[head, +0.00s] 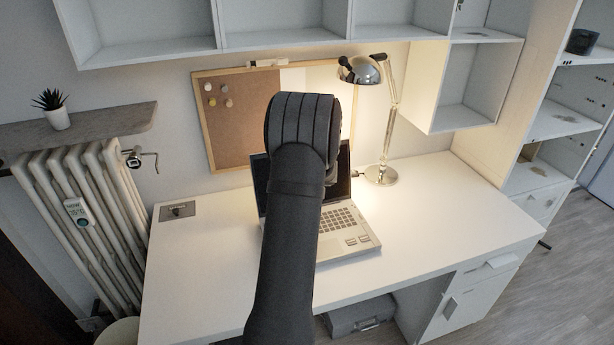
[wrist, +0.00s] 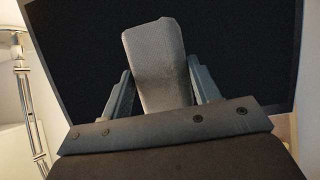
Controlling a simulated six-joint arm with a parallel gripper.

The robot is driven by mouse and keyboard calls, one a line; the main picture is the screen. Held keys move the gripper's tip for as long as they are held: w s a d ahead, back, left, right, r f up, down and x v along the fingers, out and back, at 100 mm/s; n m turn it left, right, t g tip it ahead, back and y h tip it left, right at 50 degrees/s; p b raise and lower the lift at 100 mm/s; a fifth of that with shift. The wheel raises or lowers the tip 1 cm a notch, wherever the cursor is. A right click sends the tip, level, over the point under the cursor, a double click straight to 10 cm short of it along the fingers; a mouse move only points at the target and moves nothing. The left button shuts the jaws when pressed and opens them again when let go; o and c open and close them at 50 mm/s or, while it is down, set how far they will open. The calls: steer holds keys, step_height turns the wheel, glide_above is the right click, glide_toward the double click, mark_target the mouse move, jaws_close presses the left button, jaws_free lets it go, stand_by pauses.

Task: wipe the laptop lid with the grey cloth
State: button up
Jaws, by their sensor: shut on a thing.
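The laptop (head: 352,241) stands open on the desk, its keyboard facing me and its dark screen partly hidden behind my arm in the head view. The raised lid's dark panel (wrist: 245,55) fills most of the wrist view. My gripper (wrist: 160,75) is shut on the grey cloth (wrist: 156,50), a pale grey block-like piece standing out between the two fingers. The cloth overlaps the dark panel in the wrist view; I cannot tell whether it touches it. In the head view my arm hides the gripper and cloth.
A metal desk lamp (head: 381,174) stands right of the laptop and also shows at the wrist view's left edge (wrist: 24,75). A cork board (head: 235,135) leans behind. Shelves (head: 280,38) hang above.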

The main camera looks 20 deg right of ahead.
steer(key=shift+w+f, duration=0.1)
steer(key=shift+w, duration=0.35)
steer(key=shift+d, duration=0.15)
steer(key=d, duration=0.3)
steer(key=shift+d, duration=0.35)
steer(key=shift+w+a, duration=0.15)
steer(key=shift+a, duration=1.9)
